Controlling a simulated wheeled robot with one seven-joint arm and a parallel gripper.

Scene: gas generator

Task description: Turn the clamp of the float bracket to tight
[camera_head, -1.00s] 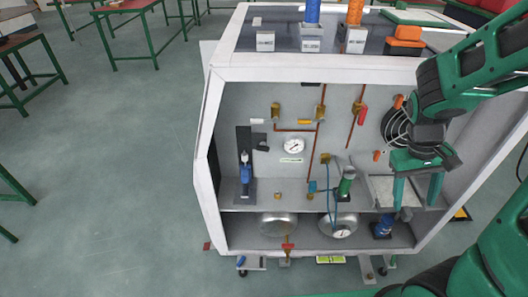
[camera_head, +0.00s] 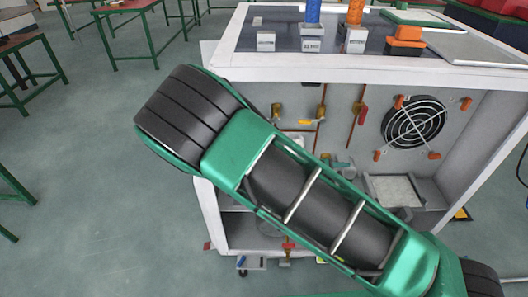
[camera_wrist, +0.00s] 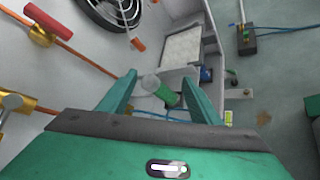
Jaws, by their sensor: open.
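My gripper (camera_wrist: 161,78) is open in the wrist view, its two green fingers apart. A green cylinder (camera_wrist: 166,95) with a grey round end (camera_wrist: 150,84) shows between and beyond the fingers; I see no contact. In the head view my arm lies across the cabinet and covers most of its lower left interior. I cannot make out the float bracket or its clamp in either current view. The dark bracket with a blue-and-white part, at the cabinet's left in the earlier head view, is hidden now.
The white cabinet (camera_head: 222,75) has a fan (camera_head: 413,122) on its back wall. A red-handled valve (camera_wrist: 40,36) and a brass fitting (camera_wrist: 14,104) sit on copper pipes at left in the wrist view. A pale tray (camera_head: 394,190) lies at the cabinet's right.

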